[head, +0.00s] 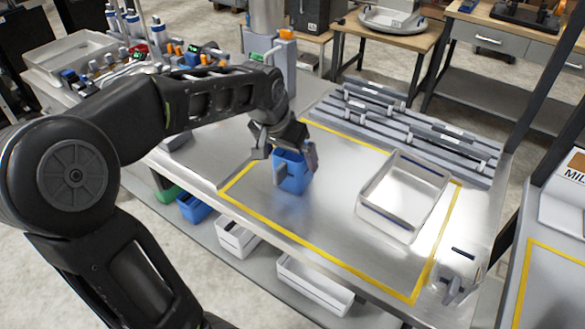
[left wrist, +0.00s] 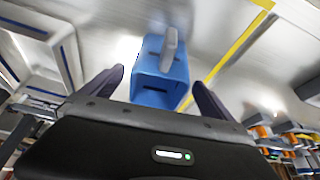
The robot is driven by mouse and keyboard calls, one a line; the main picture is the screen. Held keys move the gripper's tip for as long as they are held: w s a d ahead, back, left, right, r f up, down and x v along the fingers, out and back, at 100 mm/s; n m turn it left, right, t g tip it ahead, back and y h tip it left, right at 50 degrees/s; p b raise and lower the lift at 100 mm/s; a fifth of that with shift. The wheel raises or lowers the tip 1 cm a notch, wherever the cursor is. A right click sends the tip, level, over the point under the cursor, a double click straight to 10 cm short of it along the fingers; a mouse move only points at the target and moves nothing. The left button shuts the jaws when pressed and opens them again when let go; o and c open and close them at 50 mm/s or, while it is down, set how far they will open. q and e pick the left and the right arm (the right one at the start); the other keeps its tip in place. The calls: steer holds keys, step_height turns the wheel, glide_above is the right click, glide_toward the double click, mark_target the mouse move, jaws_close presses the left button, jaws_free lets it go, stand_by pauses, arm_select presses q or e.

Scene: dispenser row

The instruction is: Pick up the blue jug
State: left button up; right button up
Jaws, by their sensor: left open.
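The blue jug (head: 291,176) stands on the metal table near its front edge, by the yellow line. A grey handle shows on its side. My left gripper (head: 287,160) is at the jug's top, with its fingers pointing down around it. In the left wrist view the jug (left wrist: 160,75) shows between the two open fingers of the left gripper (left wrist: 158,90), with its grey handle (left wrist: 170,50) facing away from the palm. I cannot tell whether the fingers touch it. My right gripper is not in view.
A white tray (head: 363,197) stands on the table to the right, inside the yellow outline. Grey rails (head: 410,130) run along the back. A row of dispensers (head: 150,62) stands at the left. Bins (head: 315,284) sit on the shelf below.

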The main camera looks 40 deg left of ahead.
arm_select(q)
steer(key=shift+w+f, duration=0.1)
steer(key=shift+f, duration=0.2)
steer(key=shift+f, duration=0.15)
steer(key=p+x, duration=0.1)
steer(key=x, duration=0.4)
steer(key=shift+w, duration=0.15)
stand_by(0.3)
steer(key=c, duration=1.5)
